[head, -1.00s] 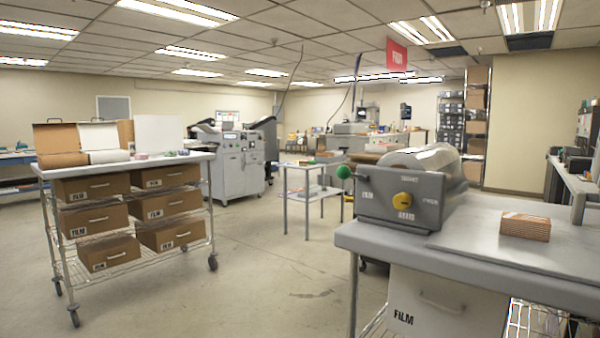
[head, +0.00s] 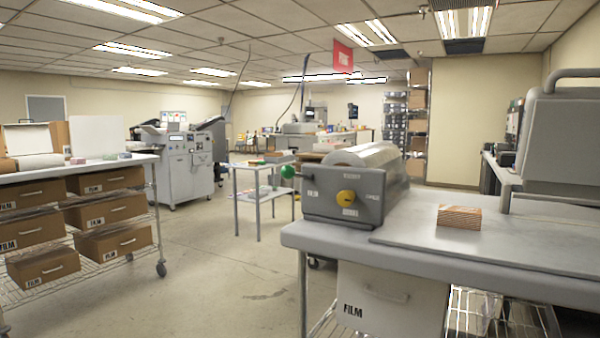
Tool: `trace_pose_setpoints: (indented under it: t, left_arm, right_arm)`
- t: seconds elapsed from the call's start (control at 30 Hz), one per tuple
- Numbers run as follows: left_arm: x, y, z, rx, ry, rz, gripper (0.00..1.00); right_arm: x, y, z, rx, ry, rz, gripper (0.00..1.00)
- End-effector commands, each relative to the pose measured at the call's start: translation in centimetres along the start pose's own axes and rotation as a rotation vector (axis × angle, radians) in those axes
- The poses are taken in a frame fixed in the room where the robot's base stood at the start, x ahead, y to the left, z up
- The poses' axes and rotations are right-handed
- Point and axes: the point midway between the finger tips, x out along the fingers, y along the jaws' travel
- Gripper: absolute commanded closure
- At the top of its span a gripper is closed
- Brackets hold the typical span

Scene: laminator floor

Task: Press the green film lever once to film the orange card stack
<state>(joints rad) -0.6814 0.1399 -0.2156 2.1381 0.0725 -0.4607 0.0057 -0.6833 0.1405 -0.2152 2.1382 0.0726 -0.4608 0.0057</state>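In the head view the film laminator (head: 340,198) is a grey box with a clear film roll on top, at the left end of the grey table (head: 400,256). The green film lever (head: 288,172) is a green ball knob on the laminator's left side. Neither of my grippers shows in the head view.
A wire cart (head: 80,220) with cardboard FILM boxes stands at the left. A small table (head: 258,196) and a grey machine (head: 180,165) stand behind. A white FILM bin (head: 390,297) is under the table. The floor (head: 215,275) between cart and table is clear.

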Motion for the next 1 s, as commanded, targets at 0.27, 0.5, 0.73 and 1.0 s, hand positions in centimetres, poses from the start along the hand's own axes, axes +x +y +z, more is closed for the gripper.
trace_pose_setpoints:
  t: [0.27,0.5,0.73,1.0]
  left_arm:
    - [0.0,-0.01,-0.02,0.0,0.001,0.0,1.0]
    - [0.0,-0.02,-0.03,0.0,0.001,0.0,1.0]
    - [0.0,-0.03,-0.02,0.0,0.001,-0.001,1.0]
    - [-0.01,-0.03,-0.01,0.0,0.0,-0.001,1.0]
  right_arm:
    - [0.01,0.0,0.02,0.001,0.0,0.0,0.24]
    - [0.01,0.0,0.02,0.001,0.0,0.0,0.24]
    - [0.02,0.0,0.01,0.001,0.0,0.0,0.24]
    - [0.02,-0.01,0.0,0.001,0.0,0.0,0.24]
